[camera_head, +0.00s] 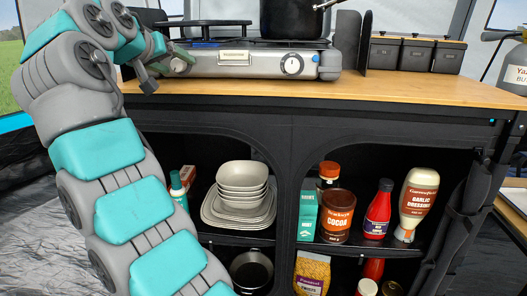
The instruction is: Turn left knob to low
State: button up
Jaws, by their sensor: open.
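A grey two-burner camping stove (225,62) stands on the wooden counter. Its right knob (292,64) is white-faced and in plain view on the front panel. The left knob is hidden behind my gripper and arm at the stove's left front. My gripper (165,76) is at the left end of the stove front, close to where the left knob would be. Its jaws are open, but the fingers are small and partly hidden, so I cannot tell whether they touch the knob.
A black pot (291,20) sits on the right burner, its handle pointing right. Black canisters (415,53) stand right of the stove. The wooden counter (400,87) is clear along its front edge. Shelves below hold stacked bowls (242,178), a cocoa jar (338,217) and bottles.

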jog(key=shift+m+y, duration=0.3)
